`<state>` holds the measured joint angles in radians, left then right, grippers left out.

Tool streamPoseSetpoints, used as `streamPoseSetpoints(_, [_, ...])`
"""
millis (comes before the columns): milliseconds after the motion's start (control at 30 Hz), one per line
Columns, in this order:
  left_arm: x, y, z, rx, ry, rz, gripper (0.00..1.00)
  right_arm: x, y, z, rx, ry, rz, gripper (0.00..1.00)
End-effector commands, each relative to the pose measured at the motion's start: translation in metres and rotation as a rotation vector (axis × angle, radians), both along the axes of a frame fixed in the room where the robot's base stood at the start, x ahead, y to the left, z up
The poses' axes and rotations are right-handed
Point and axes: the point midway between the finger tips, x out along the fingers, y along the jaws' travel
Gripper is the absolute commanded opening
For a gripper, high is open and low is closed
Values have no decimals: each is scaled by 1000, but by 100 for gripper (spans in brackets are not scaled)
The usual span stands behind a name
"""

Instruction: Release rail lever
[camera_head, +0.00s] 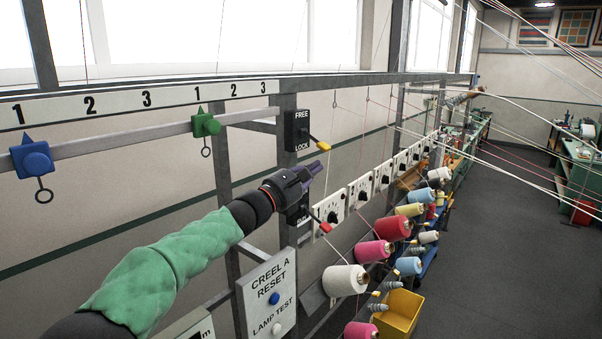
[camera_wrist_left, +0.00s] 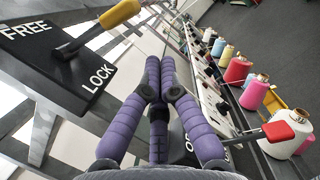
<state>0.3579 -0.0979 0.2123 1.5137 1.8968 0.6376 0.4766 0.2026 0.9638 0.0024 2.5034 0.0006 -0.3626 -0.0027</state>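The lever with a yellow handle (camera_head: 323,145) sticks out of a black plate (camera_head: 291,130) marked FREE above and LOCK below. In the left wrist view the yellow handle (camera_wrist_left: 119,13) is at the upper left, its shaft rising from the plate (camera_wrist_left: 42,62) between the two words; I cannot tell which setting it is in. My left gripper (camera_head: 322,168) is just below the handle, apart from it. In the left wrist view its purple fingers (camera_wrist_left: 160,62) are together at the tips with nothing between them. My right gripper is out of view.
A red-handled lever (camera_head: 324,227) sits just below my left gripper and shows close to its right in the wrist view (camera_wrist_left: 277,131). Blue (camera_head: 37,159) and green (camera_head: 205,125) sliders sit on the numbered rail. Yarn cones (camera_head: 345,280) and a yellow bin (camera_head: 398,313) stand lower right.

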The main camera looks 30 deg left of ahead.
Motion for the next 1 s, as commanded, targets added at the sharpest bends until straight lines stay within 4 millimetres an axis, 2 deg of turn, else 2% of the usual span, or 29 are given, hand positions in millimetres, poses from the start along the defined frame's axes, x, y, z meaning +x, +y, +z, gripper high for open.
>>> streamPoseSetpoints(33, [-1,-3,12,0,-4,1,0,0,0,7,0,0,0,62])
streamPoseSetpoints(200, [-2,-9,22,1,-2,0,0,0,0,13,0,0,0,62])
streamPoseSetpoints(1000, [-2,-14,26,-54,3,1,0,0,0,8,0,0,0,62])
